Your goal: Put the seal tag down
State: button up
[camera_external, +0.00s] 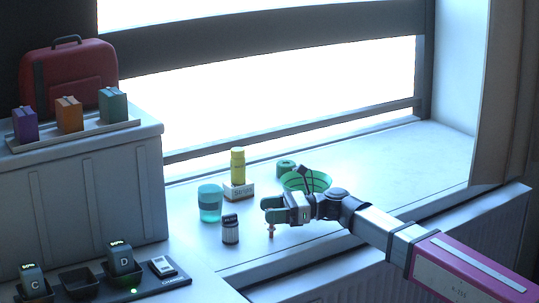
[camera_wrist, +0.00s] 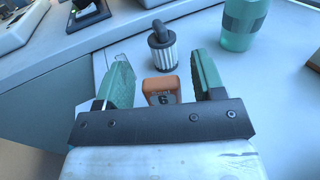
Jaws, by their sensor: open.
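A small orange tag marked 6 (camera_wrist: 161,90), which I take to be the seal tag, lies between my fingers in the wrist view, with gaps on both sides. My gripper (camera_wrist: 160,62) is open, its green fingers apart. In the external view my gripper (camera_external: 272,209) is low over the windowsill. A small brownish thing (camera_external: 271,230) shows just under it, probably the same tag. Whether the tag rests fully on the sill is hard to tell.
A dark-topped jar (camera_external: 230,229) stands just left of my gripper, with a teal cup (camera_external: 209,204) behind it. The sill (camera_external: 400,165) is clear at right.

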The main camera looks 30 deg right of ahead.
jog(key=v, duration=1)
jog(key=shift+d, duration=0.1)
